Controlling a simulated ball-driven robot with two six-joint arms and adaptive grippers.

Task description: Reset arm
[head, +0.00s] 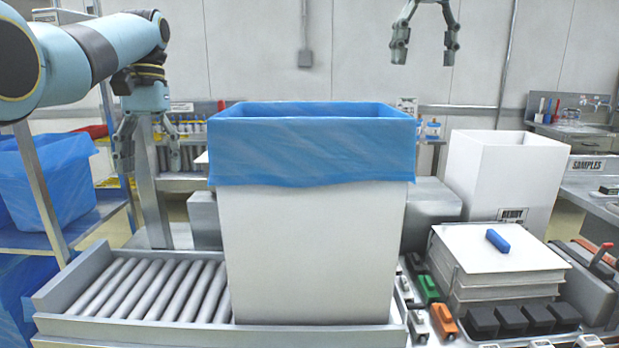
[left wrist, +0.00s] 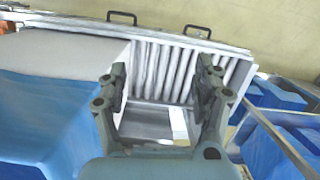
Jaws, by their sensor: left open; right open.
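My left gripper (head: 148,140) hangs at the left of the head view, open and empty, above the roller conveyor and left of the lined box. It also shows in the left wrist view (left wrist: 163,80), its fingers apart over the conveyor. My right gripper (head: 425,45) points down at the top of the head view, open and empty, up and right of the box. A tall white box (head: 310,250) stands on the conveyor with a blue liner (head: 310,155) folded over its rim. The liner also shows at the left of the left wrist view (left wrist: 40,120).
The roller conveyor (head: 75,325) is bare left of the box. A shelf with blue bins (head: 50,180) stands at far left. At right are a white box (head: 500,172), a stack of white sheets (head: 500,250) with a blue item (head: 497,240), and several small tools.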

